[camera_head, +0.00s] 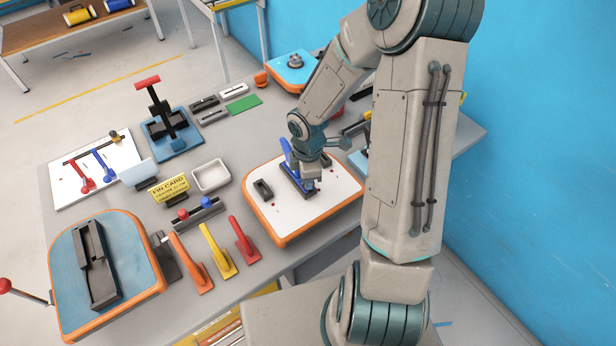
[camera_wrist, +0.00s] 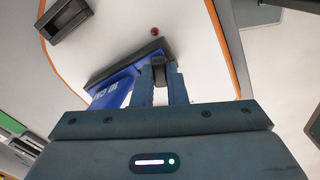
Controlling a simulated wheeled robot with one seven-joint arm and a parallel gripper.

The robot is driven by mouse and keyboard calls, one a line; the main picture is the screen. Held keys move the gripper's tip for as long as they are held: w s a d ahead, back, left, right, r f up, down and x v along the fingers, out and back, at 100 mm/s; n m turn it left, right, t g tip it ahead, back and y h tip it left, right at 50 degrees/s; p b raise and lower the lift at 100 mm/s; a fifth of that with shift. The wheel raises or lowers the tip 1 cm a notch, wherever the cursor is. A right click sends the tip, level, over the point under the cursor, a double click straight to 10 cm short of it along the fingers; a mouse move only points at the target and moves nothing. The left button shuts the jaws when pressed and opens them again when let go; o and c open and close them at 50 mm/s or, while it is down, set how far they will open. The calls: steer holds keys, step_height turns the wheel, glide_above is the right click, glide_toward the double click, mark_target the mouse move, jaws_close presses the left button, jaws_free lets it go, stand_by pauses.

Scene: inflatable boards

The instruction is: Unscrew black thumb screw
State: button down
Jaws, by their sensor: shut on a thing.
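My gripper (camera_wrist: 162,88) is shut on a small black piece, which appears to be the black thumb screw (camera_wrist: 159,72), between its two fingertips. The screw sits at the end of a dark fin base beside a blue fin (camera_wrist: 112,88) with white lettering. In the head view my gripper (camera_head: 310,180) points down over the white board with an orange rim (camera_head: 285,225). The blue fin (camera_head: 285,150) stands up just left of it. The screw is hidden there by my gripper.
A dark fin box (camera_head: 263,190) and small red dots lie on the white board. Red, yellow and orange fins (camera_head: 220,252), a white tray (camera_head: 211,176) and a yellow fin card (camera_head: 169,189) are to the left. A blue-topped board (camera_head: 135,260) is at the front left.

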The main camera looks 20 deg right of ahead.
steer(key=shift+s+f+n, duration=0.1)
steer(key=shift+s+n, duration=0.05)
steer(key=shift+n, duration=1.55)
steer(key=shift+n, duration=1.7)
steer(key=n, duration=0.3)
steer(key=c, duration=1.4)
jaws_free()
steer(key=shift+o, duration=0.2)
